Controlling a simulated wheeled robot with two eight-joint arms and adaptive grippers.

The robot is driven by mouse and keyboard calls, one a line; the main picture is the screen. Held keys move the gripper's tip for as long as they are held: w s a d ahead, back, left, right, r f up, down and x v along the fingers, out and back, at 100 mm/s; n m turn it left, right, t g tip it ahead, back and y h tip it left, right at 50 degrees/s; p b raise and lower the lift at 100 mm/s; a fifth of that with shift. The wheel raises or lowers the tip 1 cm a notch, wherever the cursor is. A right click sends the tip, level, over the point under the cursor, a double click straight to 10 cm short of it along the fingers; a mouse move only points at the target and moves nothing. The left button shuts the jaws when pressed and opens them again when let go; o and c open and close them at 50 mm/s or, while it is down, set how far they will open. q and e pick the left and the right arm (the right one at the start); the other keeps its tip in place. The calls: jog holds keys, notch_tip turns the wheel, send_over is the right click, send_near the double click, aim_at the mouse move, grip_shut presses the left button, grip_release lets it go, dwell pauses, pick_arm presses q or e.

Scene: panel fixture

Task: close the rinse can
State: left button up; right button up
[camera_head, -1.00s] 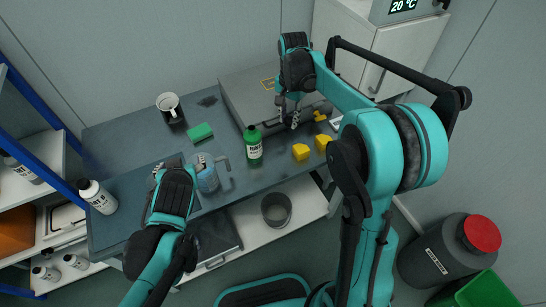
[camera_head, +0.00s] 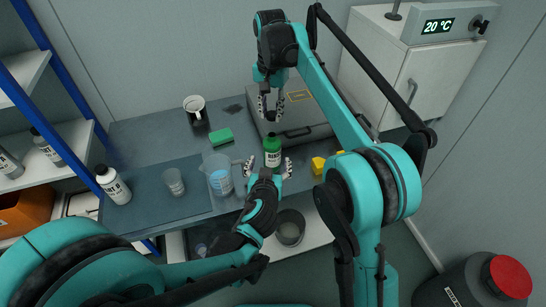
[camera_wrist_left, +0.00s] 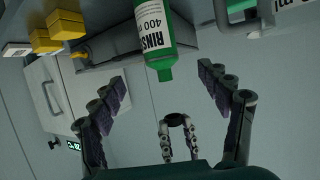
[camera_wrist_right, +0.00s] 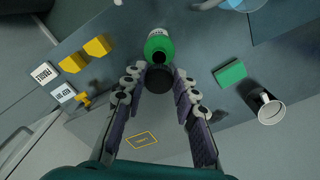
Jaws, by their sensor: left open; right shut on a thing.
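The rinse can (camera_head: 272,152) is a green bottle with a white label, standing upright on the table. In the left wrist view the can (camera_wrist_left: 152,35) shows its label and green top. My left gripper (camera_head: 268,166) is open, its fingers spread on the near side of the can; they also show in the left wrist view (camera_wrist_left: 163,85). My right gripper (camera_head: 269,108) is above the can. It is shut on a dark round cap (camera_wrist_right: 159,79), which appears apart from the can's green top (camera_wrist_right: 160,44).
A beaker with blue liquid (camera_head: 216,171) and a small glass (camera_head: 173,182) stand left of the can. A green sponge (camera_head: 221,136) and a mug (camera_head: 196,108) are farther back. Yellow blocks (camera_head: 318,165) lie to the right; a grey case (camera_head: 318,121) is behind.

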pick_arm(q)
jog(key=x, duration=1.2)
jog(key=shift+r, duration=0.1)
grip_shut()
pick_arm(e)
send_over(271, 142)
jog(key=shift+w+f, duration=0.25)
jog(key=shift+f, duration=1)
jog(key=shift+w+f, duration=0.2)
jog(key=shift+f, duration=1.05)
jog(key=shift+f, duration=0.1)
jog(key=shift+f, duration=0.8)
jog(key=shift+f, duration=0.55)
